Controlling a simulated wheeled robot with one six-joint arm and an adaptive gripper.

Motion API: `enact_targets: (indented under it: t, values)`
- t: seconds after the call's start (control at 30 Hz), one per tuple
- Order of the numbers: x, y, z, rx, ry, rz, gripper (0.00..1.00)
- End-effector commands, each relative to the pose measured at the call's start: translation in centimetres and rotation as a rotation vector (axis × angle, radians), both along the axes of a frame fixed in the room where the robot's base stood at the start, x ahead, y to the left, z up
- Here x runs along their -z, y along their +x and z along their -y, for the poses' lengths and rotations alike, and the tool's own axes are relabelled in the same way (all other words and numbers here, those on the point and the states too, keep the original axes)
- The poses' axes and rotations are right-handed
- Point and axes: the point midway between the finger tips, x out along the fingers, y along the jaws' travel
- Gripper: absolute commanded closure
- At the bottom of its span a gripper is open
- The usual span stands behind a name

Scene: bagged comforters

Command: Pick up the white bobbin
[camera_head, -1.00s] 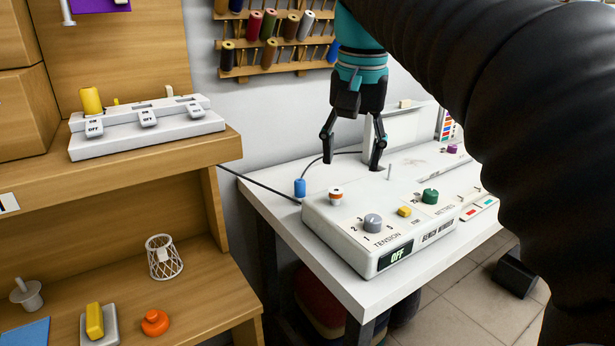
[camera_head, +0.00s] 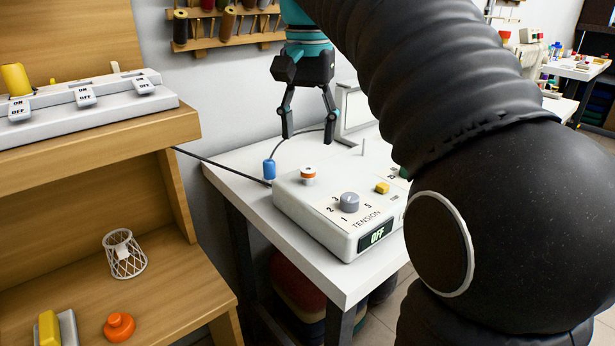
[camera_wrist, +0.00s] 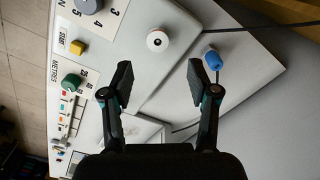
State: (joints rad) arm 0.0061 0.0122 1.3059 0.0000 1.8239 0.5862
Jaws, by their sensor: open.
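The white bobbin (camera_head: 308,175), with an orange-brown band, stands upright on the back left corner of the white tension machine (camera_head: 335,238). In the wrist view, the bobbin (camera_wrist: 157,40) shows from above as a white disc with a dark centre hole, ahead of the fingertips and centred between them. My gripper (camera_head: 309,137) is open and empty, pointing down above the bobbin and apart from it. In the wrist view, both fingers of my gripper (camera_wrist: 160,68) are spread. The right part of the machine is hidden behind my arm.
A blue cylinder (camera_head: 269,169) on a cable stands left of the bobbin. A grey knob (camera_head: 349,202) and yellow button (camera_head: 382,187) rise from the machine. A thin peg (camera_head: 364,147) stands behind. A wooden shelf (camera_head: 95,130) with switches is at the left.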

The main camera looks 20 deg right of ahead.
Motion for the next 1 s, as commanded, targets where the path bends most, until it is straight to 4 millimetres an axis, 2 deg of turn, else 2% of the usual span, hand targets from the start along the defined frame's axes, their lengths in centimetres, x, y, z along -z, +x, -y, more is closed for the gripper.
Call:
enact_targets:
  t: [0.17, 0.5, 0.83, 0.87, 1.0]
  values:
    - [1.0, -0.1, -0.1, -0.003, 0.0, 0.0, 0.4]
    - [5.3, -0.6, -0.2, -0.002, 0.0, 0.0, 0.4]
    - [5.9, -0.6, -0.2, -0.002, 0.0, 0.001, 0.4]
    - [5.9, -0.6, -0.2, -0.002, 0.0, 0.001, 0.45]
    - [5.9, -0.6, -0.2, -0.002, -0.001, 0.001, 0.8]
